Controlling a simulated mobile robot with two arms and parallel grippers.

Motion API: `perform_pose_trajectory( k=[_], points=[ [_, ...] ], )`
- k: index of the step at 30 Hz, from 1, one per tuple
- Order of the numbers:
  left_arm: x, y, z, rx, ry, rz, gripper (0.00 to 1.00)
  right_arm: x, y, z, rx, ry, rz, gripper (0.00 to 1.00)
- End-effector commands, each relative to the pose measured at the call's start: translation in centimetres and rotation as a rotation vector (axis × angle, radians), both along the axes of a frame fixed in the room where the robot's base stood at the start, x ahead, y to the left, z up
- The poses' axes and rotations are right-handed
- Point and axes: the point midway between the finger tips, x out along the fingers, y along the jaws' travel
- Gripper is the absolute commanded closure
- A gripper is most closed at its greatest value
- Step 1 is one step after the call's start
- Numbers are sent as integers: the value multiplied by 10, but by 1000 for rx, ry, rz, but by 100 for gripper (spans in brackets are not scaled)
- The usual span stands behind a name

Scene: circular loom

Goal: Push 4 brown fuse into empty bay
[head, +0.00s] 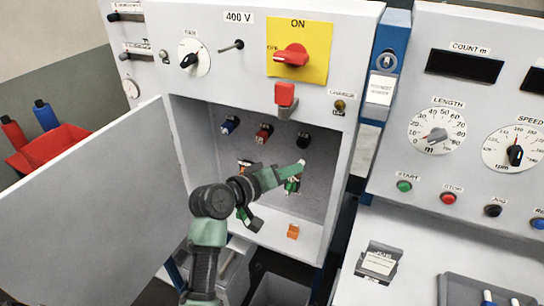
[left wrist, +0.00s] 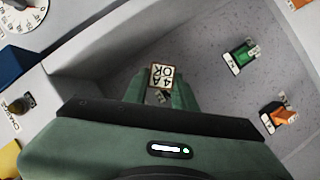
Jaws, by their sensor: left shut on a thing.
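My left gripper (head: 294,170) is inside the open cabinet (head: 212,115) and is shut on a small fuse. In the left wrist view the fuse (left wrist: 163,75) shows a pale face with brown edges and a label reading about "4A OK". It sits between the green fingertips. A green fuse (left wrist: 243,57) and an orange fuse (left wrist: 283,116) are on the cabinet's inner wall, apart from the gripper. In the head view the green fuse (head: 292,187) is just below the fingers. The empty bay cannot be made out. My right gripper is out of view.
The cabinet door (head: 85,210) stands open at the left. Blue (head: 230,124), red (head: 264,132) and black (head: 304,140) plugs sit high on the back wall. A red switch (head: 285,95) juts out above the opening. An orange piece (head: 293,231) is on the lower ledge.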

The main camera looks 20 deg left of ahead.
Motion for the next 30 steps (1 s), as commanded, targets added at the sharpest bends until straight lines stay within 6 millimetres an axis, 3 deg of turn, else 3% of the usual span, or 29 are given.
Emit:
perform_pose_trajectory(
  k=[1, 2, 7, 30],
  points=[
    [4, 9, -2, -81, 18, 24, 100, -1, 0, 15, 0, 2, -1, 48],
    [7, 15, -7, -123, 21, 42, 100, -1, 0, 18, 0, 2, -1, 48],
    [13, 31, -19, -224, 17, 91, 100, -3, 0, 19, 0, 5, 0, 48],
    [77, 28, -20, -224, 13, 90, 100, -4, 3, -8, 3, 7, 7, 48]
  ],
)
